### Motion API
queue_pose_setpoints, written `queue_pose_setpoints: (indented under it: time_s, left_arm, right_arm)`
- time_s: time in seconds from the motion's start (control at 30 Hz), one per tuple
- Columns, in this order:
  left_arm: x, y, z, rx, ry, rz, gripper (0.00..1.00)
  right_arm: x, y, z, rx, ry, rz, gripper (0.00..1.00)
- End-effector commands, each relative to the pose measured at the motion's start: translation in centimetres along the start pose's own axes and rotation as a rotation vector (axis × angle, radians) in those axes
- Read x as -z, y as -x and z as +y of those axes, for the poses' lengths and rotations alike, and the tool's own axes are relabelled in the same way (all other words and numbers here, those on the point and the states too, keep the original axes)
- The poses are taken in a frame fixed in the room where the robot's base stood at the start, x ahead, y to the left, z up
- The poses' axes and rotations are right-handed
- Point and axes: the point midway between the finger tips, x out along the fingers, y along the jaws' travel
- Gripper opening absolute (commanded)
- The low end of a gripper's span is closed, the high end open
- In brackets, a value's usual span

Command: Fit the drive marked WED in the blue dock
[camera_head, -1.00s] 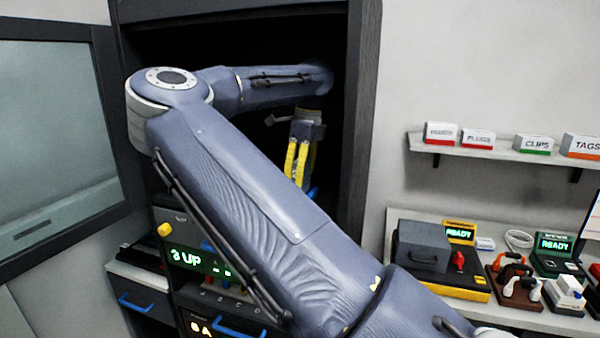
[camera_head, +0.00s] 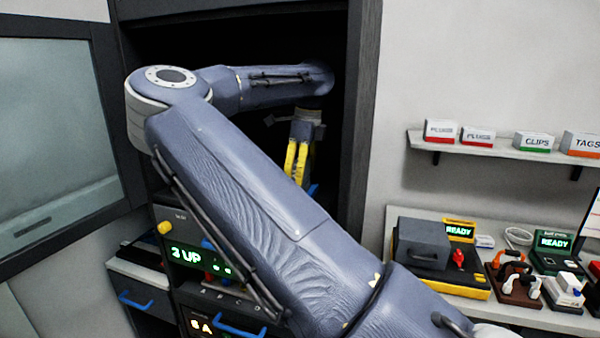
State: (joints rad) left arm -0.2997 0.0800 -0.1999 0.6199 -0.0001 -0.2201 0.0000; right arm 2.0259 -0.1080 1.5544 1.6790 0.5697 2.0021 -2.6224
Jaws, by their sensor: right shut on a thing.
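My right gripper (camera_head: 295,180), with yellow fingers, points down inside the dark open cabinet (camera_head: 361,120). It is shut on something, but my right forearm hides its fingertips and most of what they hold. A small blue piece (camera_head: 313,189) shows just right of the fingers; I cannot tell whether it is part of the held thing. No WED mark is readable. I cannot make out the blue dock; the lower cabinet is partly behind my arm. My left gripper is not in view.
My right arm crosses the cabinet front. The open glass door (camera_head: 60,130) is at left. At right are a shelf of labelled boxes (camera_head: 533,143) and a cluttered bench (camera_head: 400,285).

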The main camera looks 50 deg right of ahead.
Motion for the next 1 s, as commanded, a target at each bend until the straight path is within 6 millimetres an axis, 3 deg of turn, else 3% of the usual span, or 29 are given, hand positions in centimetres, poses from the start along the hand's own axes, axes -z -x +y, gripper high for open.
queue_pose_setpoints:
  time_s: [1.0]
  left_arm:
    - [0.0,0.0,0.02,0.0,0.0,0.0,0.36]
  right_arm:
    - [0.05,-0.63,0.0,0.0,0.0,0.0,0.31]
